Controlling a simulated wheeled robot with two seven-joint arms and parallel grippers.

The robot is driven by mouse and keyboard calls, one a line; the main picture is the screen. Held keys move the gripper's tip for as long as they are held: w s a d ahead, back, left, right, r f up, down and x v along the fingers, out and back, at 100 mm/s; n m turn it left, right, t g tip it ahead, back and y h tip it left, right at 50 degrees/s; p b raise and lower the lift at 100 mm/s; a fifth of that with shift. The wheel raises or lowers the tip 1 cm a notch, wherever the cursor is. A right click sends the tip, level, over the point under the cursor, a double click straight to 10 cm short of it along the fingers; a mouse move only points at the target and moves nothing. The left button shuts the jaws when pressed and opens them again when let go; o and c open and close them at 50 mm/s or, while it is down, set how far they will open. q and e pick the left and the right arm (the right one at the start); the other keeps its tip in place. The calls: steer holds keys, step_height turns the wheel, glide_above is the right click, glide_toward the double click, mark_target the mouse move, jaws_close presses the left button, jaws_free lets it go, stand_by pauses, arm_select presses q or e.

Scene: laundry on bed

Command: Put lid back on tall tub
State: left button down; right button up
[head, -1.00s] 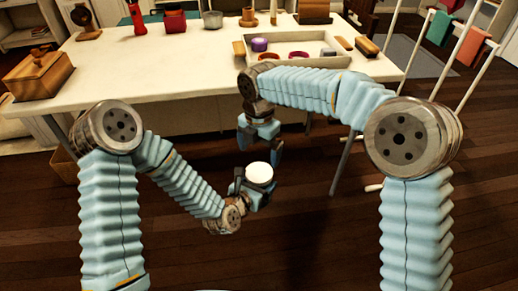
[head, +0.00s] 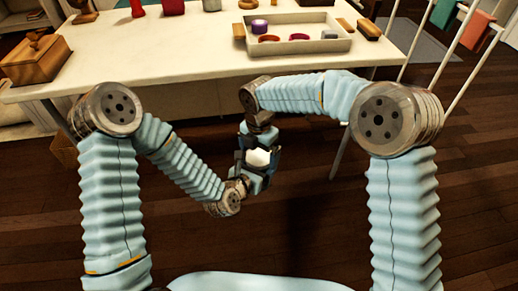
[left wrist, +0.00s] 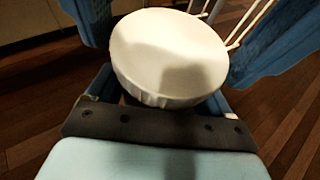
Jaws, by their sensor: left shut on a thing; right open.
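A round white top with a ridged rim (head: 259,158) is held in my left gripper (head: 252,172), in front of the table. It fills the middle of the left wrist view (left wrist: 168,55). It looks like a lid or a closed tub top. What is below it is mostly hidden, so I cannot tell whether a tub is under it. My right gripper (head: 261,150) points down from above, open. Its two blue fingers stand either side of the white top in the left wrist view. I cannot tell whether they touch it.
The white table (head: 180,75) lies beyond my arms. On it are a pale tray (head: 330,46) with a purple roll (head: 259,26) and small rings, a wooden box (head: 37,60) and a brush (head: 369,29). A drying rack (head: 420,40) stands at the right. The floor below my grippers is clear.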

steer(key=c, duration=1)
steer(key=m, duration=0.3)
steer(key=o, duration=1)
steer(key=shift+r, duration=2.3)
